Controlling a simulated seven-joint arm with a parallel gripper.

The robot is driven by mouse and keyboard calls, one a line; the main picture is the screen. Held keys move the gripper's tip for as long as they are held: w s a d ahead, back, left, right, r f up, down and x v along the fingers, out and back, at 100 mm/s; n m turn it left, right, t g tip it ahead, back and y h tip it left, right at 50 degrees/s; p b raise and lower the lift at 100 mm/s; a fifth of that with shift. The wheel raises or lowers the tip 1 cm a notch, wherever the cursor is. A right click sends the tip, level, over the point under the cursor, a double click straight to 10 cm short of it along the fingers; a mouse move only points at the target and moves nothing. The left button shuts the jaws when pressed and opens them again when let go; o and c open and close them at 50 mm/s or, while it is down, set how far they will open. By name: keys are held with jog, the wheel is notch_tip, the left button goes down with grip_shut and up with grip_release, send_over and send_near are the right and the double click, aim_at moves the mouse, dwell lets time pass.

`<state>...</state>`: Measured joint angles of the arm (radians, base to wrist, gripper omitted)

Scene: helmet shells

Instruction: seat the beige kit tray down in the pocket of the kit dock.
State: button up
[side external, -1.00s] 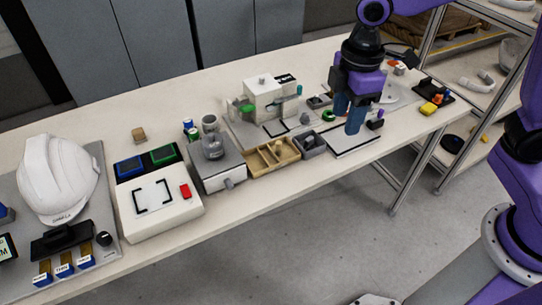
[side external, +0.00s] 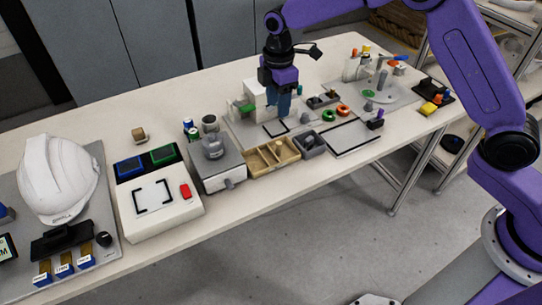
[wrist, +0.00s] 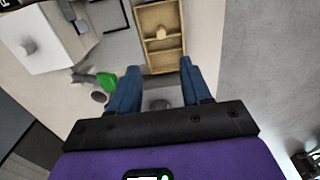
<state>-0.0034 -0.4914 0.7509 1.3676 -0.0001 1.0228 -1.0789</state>
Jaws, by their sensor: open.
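The beige kit tray (side external: 262,168) lies near the table's front edge, with divider walls and a small item inside. It also shows at the top of the wrist view (wrist: 180,52). My gripper (side external: 284,117) is open, above the table and behind the tray in the side view. In the wrist view its blue fingers (wrist: 159,66) are apart, with the tray beyond their tips. They hold nothing visible. A pale flat plate with a dark border (side external: 352,136) lies to the right; I cannot tell for sure whether it is the kit dock. No pocket depth is visible.
A small grey bin (side external: 311,149) stands against the tray's right side. A grey box with a knob (side external: 217,168) is close on its left. A white machine (side external: 254,94) stands behind. Orange (side external: 343,110) and green (side external: 329,115) rings lie farther right.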

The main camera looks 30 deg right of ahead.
send_over(278, 142)
notch_tip(278, 142, down, 9)
jog(key=shift+a+f, duration=0.1)
jog(key=shift+s+f, duration=0.1)
jog(key=shift+f, duration=2.6)
grip_shut()
